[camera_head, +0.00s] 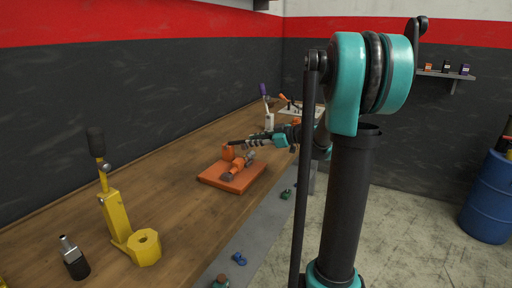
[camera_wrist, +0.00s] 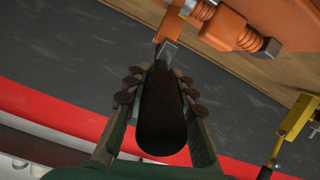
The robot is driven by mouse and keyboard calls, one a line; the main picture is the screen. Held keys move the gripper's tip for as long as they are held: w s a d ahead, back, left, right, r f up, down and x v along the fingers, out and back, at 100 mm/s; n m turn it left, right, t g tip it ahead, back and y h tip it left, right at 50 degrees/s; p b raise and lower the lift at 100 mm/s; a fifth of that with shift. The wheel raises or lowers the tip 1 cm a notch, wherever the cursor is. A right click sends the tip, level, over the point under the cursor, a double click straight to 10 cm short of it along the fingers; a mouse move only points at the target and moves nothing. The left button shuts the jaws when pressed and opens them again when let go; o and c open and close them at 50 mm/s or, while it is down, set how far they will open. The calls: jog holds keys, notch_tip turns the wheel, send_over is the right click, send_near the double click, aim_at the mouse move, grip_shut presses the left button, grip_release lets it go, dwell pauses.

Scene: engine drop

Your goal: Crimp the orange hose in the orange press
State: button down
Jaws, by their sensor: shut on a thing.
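The orange press (camera_head: 215,179) sits on the workbench, with an upright block (camera_head: 228,153) and a screw-like part. In the wrist view its orange body (camera_wrist: 262,18) and upright block (camera_wrist: 171,24) fill the top.
A yellow press (camera_head: 115,215) with a raised lever stands at the front left, beside a dark upright hose piece (camera_head: 74,260). A purple-handled tool (camera_head: 268,119) stands farther back. Small blue and green parts lie along the grey front strip (camera_head: 262,228). A blue barrel (camera_head: 487,205) stands right.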

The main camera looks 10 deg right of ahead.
jog(key=r+h, duration=0.1)
jog(key=w+a+r+g+h, duration=0.1)
jog(key=a+r+g+h, duration=0.1)
jog(key=r, duration=0.1)
jog(key=shift+w+a, duration=0.15)
jog(key=shift+w, duration=0.15)
jog(key=shift+w+a+r+g+h, duration=0.65)
jog(key=shift+a+r+g+h, duration=0.2)
jog(key=shift+r+h, duration=0.15)
jog(key=c, duration=1.2)
grip_release()
jog(key=v, duration=1.2)
jog(key=shift+s+d+f, duration=0.1)
